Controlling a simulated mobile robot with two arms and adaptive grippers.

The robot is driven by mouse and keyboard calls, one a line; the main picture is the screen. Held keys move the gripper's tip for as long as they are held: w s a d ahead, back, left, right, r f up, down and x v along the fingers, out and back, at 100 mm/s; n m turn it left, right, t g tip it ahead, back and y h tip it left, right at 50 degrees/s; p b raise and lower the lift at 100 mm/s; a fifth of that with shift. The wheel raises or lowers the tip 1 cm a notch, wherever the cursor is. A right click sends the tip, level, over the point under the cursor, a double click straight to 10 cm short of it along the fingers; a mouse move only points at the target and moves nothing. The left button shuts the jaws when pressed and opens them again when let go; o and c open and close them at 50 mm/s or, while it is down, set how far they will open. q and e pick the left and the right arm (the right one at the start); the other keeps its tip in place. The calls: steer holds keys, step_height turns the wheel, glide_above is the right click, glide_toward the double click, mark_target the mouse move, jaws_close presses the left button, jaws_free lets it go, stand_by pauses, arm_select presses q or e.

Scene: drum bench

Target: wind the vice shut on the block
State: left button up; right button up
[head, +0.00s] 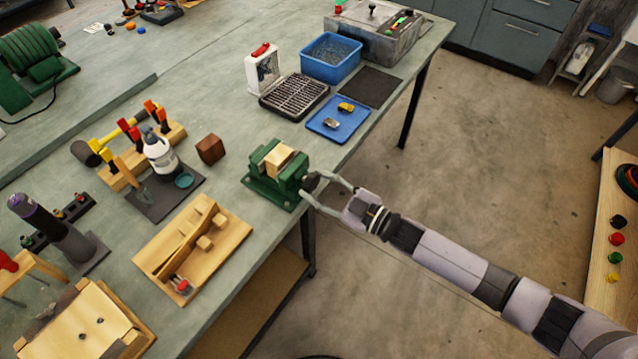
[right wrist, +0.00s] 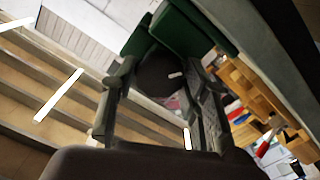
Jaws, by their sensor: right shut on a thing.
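The green vice (head: 280,180) stands at the front edge of the bench. A pale wooden block (head: 278,159) sits between its jaws; I cannot tell whether both jaws touch it. A dark round handle (head: 311,182) is on the vice's front, facing off the bench. My right gripper (head: 318,188) reaches in from the right and is shut on this handle. In the right wrist view the dark handle (right wrist: 163,75) lies between my fingers, with the green vice (right wrist: 190,35) behind it. My left gripper is not in view.
A brown cube (head: 210,149) stands left of the vice. A wooden tray (head: 215,255) lies at the lower left, a blue tray (head: 352,127) with small items behind the vice. The floor (head: 470,190) right of the bench is clear around my arm.

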steer(key=m, duration=0.5)
steer(key=shift+s+d+f, duration=0.1)
steer(key=shift+f, duration=0.2)
steer(key=shift+m, duration=0.4)
steer(key=o, duration=1.1)
steer(key=shift+s+d+r, duration=0.15)
steer(key=shift+o, duration=0.2)
steer(key=shift+a+r, duration=0.1)
steer(key=shift+a, duration=0.1)
steer(key=v, duration=1.2)
